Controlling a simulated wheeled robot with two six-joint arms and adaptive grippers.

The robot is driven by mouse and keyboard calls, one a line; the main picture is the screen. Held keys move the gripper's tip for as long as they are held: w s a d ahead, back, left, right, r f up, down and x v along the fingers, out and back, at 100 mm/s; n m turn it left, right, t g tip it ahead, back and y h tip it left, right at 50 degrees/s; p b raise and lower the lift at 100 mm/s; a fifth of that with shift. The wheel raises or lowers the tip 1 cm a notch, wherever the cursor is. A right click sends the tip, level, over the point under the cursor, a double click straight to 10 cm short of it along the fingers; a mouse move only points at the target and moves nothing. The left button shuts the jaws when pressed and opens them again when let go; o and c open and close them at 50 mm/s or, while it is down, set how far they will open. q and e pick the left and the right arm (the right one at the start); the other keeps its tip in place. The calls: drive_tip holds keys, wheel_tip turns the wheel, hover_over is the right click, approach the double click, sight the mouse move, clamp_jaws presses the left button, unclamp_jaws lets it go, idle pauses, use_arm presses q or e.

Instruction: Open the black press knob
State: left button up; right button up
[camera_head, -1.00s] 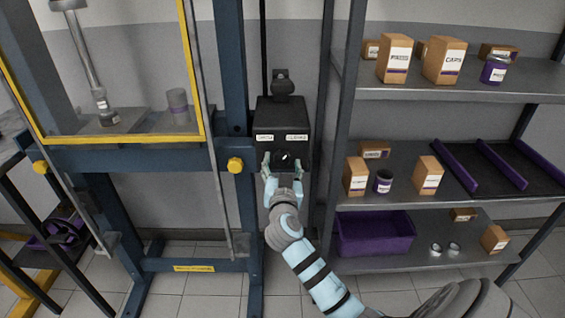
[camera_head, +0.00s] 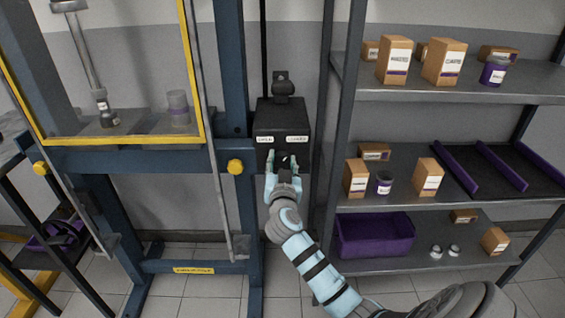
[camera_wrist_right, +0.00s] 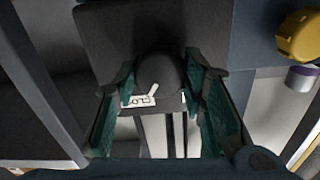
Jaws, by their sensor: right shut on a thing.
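The black press knob (camera_wrist_right: 158,75) is round with a pale pointer line and sits on the front of a black control box (camera_head: 282,119). The box is fixed beside the blue press frame, with two white labels above the knob. My right gripper (camera_head: 284,158) is at the knob, its fingers on either side of it. In the right wrist view the fingers (camera_wrist_right: 163,88) flank the knob and are shut on it. A white label shows partly behind the knob there. My left gripper is not in view.
The blue press frame (camera_head: 235,75) with a yellow-edged guard (camera_head: 120,141) and a yellow knob (camera_head: 235,166) stands left of the box. A metal shelf (camera_head: 440,92) with boxes, cans and a purple bin (camera_head: 374,236) stands right.

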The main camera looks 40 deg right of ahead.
drive_tip(key=shift+n, duration=0.3)
drive_tip(key=n+p, duration=0.1)
drive_tip(key=n, duration=0.4)
drive_tip(key=shift+n+p, duration=0.4)
drive_tip(key=n+p, duration=0.1)
drive_tip(key=n, duration=0.3)
drive_tip(key=shift+f, duration=0.1)
drive_tip(key=shift+n+p, duration=0.55)
drive_tip(key=shift+n, duration=0.85)
drive_tip(key=shift+f, duration=0.1)
drive_tip(key=o, duration=1.2)
drive_tip(key=shift+c, duration=0.2)
drive_tip(key=shift+a, duration=0.1)
